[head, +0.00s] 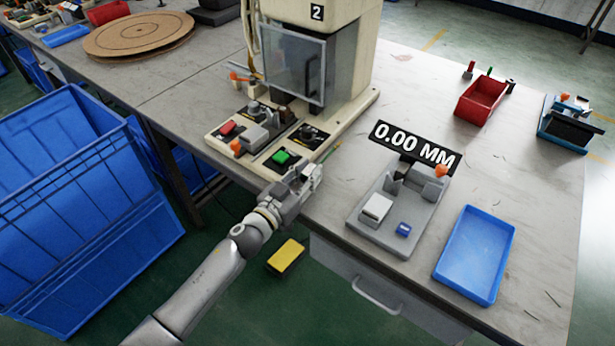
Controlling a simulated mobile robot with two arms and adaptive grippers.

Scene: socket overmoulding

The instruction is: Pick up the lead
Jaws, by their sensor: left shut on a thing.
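My left gripper (312,175) is at the front edge of the table, just in front of the base of the moulding machine (310,62) marked 2. It is shut on a thin piece, which I take to be the lead (328,152). A short, thin, greenish length of it shows just beyond the fingertips; the rest is hidden by the fingers or too small to make out. My right gripper is not in view.
Right of the gripper stands a grey gauge fixture (368,238) under a "0.00 MM" display (415,146). Beyond are an empty blue tray (476,254), a red bin (481,100) and a blue-grey device (567,125). Large blue crates (80,200) stand left. A yellow block (286,255) lies below the table edge.

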